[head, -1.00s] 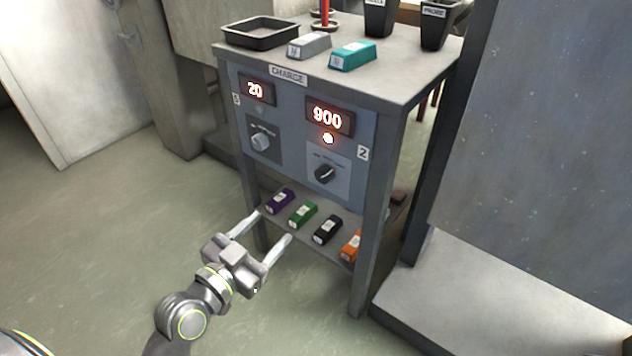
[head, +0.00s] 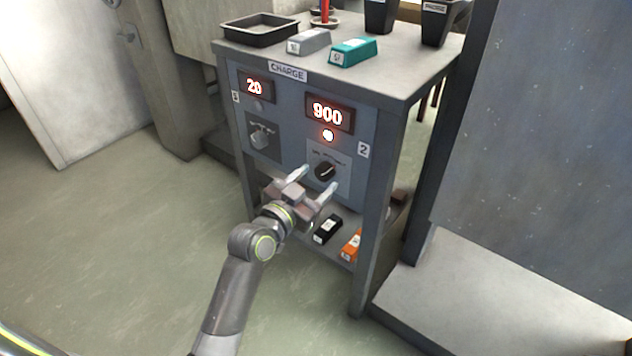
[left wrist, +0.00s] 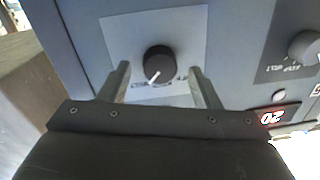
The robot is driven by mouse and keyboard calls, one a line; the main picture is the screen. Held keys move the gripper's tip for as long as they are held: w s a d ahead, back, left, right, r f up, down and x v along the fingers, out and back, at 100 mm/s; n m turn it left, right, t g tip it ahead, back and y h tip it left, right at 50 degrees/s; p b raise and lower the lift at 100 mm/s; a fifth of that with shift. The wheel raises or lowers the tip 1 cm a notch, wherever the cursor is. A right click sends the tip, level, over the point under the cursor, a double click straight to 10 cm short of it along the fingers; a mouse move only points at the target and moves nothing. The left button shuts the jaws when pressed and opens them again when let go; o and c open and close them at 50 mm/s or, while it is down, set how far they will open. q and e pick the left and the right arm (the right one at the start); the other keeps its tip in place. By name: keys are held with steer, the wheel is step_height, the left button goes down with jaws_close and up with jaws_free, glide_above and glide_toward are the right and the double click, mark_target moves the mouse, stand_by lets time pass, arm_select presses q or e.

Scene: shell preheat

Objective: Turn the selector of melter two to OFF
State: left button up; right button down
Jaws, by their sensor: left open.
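The black selector of melter two (head: 325,171) sits on a light plate on the front panel, under the red display reading 900 (head: 327,113) and a lit lamp (head: 328,135). My left gripper (head: 316,182) is open in front of it, with its fingertips just short of the knob. In the left wrist view the selector knob (left wrist: 159,64) appears between the two open fingers (left wrist: 160,80), apart from both. A white pointer line shows on the knob; the printing on the plate is too small to read. My right gripper is not in view.
Melter one's selector (head: 261,137) and its display reading 20 (head: 257,87) are to the left. A black tray (head: 261,32), a grey bar (head: 309,41) and a teal bar (head: 353,52) lie on top. Black (head: 327,229) and orange (head: 351,245) bars lie on the lower shelf.

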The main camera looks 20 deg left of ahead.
arm_select(q)
steer(key=shift+w+d, duration=0.1)
steer(key=shift+w, duration=0.35)
